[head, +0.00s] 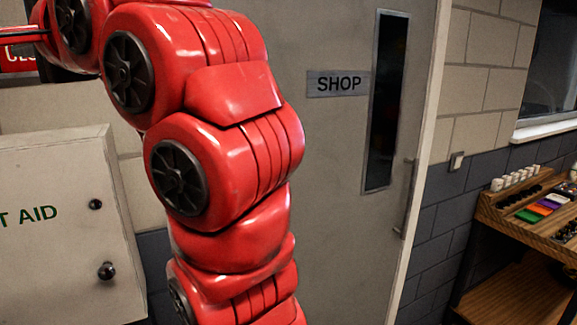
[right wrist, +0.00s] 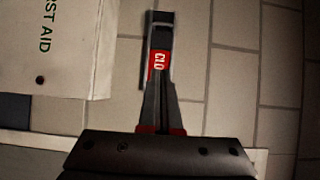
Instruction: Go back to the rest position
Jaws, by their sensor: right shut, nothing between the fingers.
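My right gripper (right wrist: 159,84) shows in the right wrist view, with its two dark fingers closed together at the tips and nothing held between them. It points toward a red sign (right wrist: 156,62) with white letters starting "CLO" in a dark frame on the wall. I cannot tell how far the fingertips are from the sign. In the head view my red arm is raised across the left and middle and bends off toward the upper left edge. The gripper's fingers cannot be made out there. My left gripper is not in view.
A white first aid cabinet (head: 70,240) is on the wall at the left, and also shows in the right wrist view (right wrist: 70,60). Behind my arm is a grey door (head: 340,220) marked "SHOP". A wooden bench (head: 520,290) with small items stands at the right.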

